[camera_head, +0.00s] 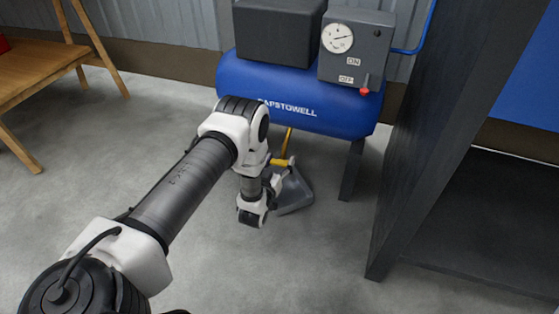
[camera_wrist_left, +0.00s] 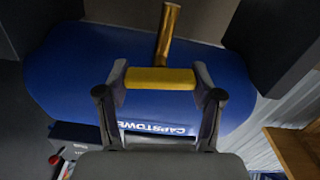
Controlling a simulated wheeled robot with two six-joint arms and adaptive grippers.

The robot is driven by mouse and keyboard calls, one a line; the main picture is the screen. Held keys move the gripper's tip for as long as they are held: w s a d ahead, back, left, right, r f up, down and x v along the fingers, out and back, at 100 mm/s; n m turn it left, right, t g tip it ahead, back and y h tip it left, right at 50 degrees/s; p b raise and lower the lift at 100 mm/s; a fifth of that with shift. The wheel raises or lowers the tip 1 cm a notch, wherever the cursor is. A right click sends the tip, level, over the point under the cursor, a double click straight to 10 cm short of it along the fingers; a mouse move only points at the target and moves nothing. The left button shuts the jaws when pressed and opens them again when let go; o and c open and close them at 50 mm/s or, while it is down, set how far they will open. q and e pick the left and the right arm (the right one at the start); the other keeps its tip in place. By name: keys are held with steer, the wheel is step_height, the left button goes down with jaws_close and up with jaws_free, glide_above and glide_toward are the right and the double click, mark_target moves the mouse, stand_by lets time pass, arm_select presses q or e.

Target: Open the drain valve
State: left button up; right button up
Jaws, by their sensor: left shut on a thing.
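The blue compressor tank (camera_head: 300,98) stands at the back in the head view and fills much of the left wrist view (camera_wrist_left: 75,85). A brass drain pipe (camera_head: 288,140) comes down from its underside and shows in the left wrist view (camera_wrist_left: 167,35). The yellow valve handle (camera_head: 279,162) sits at the pipe's lower end. My left gripper (camera_head: 277,172) is below the tank, shut on this handle. In the left wrist view the yellow handle (camera_wrist_left: 160,78) spans between the two fingertips (camera_wrist_left: 159,84). My right gripper is not in view.
A grey pan (camera_head: 295,195) lies on the floor beside the gripper, partly hidden. A dark panel (camera_head: 425,130) stands close on the right. A control box (camera_head: 355,45) with a gauge and red knob sits on the tank. A wooden bench (camera_head: 40,70) is at left.

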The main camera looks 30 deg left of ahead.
arm_select(q)
steer(key=n+p, duration=0.1)
steer(key=n, duration=0.2)
steer(key=shift+a+r, duration=0.1)
steer(key=shift+n+p, duration=0.45)
steer(key=shift+n, duration=0.85)
steer(key=o, duration=1.2)
steer(key=shift+c, duration=0.2)
